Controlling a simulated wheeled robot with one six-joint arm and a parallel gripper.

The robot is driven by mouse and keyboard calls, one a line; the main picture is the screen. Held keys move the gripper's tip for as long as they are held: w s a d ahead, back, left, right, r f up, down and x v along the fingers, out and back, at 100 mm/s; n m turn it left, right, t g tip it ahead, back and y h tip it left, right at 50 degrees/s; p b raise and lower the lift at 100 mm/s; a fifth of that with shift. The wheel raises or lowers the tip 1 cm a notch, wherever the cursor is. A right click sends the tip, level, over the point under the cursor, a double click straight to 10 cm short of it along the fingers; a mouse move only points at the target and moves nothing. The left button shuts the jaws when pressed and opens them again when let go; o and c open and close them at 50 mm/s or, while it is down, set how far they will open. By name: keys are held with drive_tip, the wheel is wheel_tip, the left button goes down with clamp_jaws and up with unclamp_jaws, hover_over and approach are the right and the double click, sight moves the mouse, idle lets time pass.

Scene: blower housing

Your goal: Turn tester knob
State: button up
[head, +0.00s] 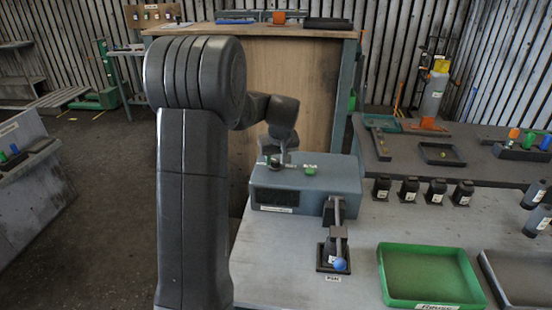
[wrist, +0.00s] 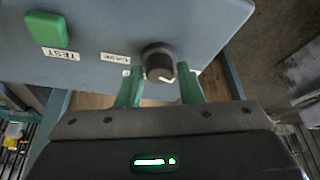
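The tester is a grey-blue box (head: 325,183) on the table, with a green button (head: 310,169) on top. In the wrist view its face shows the green button (wrist: 46,29), a TEST label and a second label beside the knob. The black tester knob (wrist: 158,60) has a white pointer mark. My gripper (wrist: 160,72) has its two green fingers on either side of the knob, very close to it. I cannot tell whether they touch it. In the head view my gripper (head: 274,158) is over the box's left part, and the knob is not clearly visible there.
A clamp fixture with a blue-ended lever (head: 340,264) stands in front of the tester. A green tray (head: 428,275) and a grey tray (head: 522,280) lie to the right. Several black parts (head: 410,190) stand in a row behind them. A wooden-sided bench (head: 280,85) stands behind.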

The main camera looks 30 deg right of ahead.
drive_tip(key=c, duration=0.5)
drive_tip(key=shift+m, duration=0.3)
drive_tip(key=m+h+b, duration=0.1)
drive_tip(key=m, duration=0.1)
drive_tip(key=m+g, duration=0.1)
drive_tip(key=m, duration=0.1)
drive_tip(key=shift+w+a+h+b, duration=0.1)
drive_tip(key=shift+a+h+b, duration=0.05)
drive_tip(key=shift+h+b, duration=0.25)
drive_tip(key=shift+w+m+g+h+b, duration=0.1)
drive_tip(key=shift+m+g+h+b, duration=0.45)
drive_tip(key=shift+m, duration=1.45)
drive_tip(key=shift+r+b, duration=0.1)
drive_tip(key=shift+b, duration=0.2)
drive_tip(key=o, duration=0.9)
drive_tip(key=shift+o, duration=0.2)
